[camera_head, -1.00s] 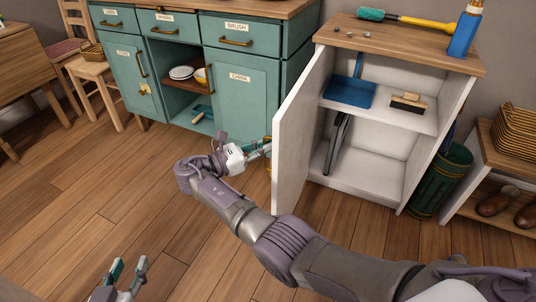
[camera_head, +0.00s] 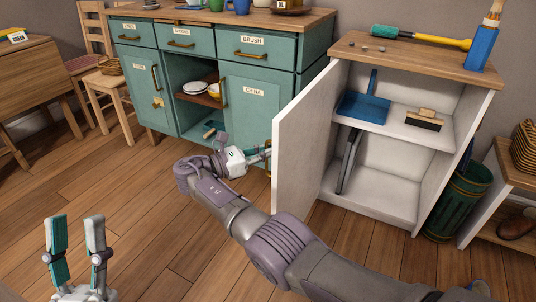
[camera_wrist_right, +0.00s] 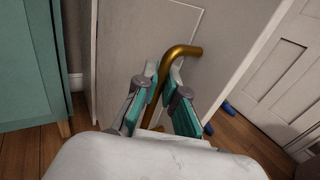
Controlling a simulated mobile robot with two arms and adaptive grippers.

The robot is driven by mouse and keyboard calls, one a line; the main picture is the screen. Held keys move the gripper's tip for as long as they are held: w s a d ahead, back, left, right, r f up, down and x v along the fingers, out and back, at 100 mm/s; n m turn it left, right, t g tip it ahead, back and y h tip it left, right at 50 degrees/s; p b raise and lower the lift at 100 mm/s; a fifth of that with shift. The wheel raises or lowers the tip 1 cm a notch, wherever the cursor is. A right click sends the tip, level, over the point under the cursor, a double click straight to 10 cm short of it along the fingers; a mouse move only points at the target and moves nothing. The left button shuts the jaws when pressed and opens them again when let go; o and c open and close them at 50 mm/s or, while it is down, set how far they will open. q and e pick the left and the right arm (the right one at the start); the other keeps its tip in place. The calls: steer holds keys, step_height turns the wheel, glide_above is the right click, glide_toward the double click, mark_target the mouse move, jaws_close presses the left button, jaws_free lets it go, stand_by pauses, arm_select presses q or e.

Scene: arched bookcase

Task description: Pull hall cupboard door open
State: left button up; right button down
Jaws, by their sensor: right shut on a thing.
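The white hall cupboard (camera_head: 415,62) has a wooden top, and its door (camera_head: 302,150) stands wide open, swung out to the left. Its inside shows. My right gripper (camera_head: 262,157) is at the outer face of the door, near its free edge. In the right wrist view, my right gripper (camera_wrist_right: 165,85) is shut on the bent brass handle (camera_wrist_right: 183,52) of the door. In the head view the handle is mostly hidden by the gripper. My left gripper (camera_head: 76,220) is at the lower left, its two fingers upright and apart, empty and clear of the cupboard.
A teal cabinet (camera_head: 252,98) stands left of the cupboard, close to the open door. A blue dustpan (camera_head: 362,107) and a brush (camera_head: 424,120) lie on the cupboard shelf. A green bin (camera_head: 462,200) stands right of it. Wooden floor (camera_head: 130,205) is clear at the left.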

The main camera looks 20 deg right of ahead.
stand_by(0.4)
steer(key=c, duration=1.2)
jaws_free()
steer(key=shift+c, duration=0.2)
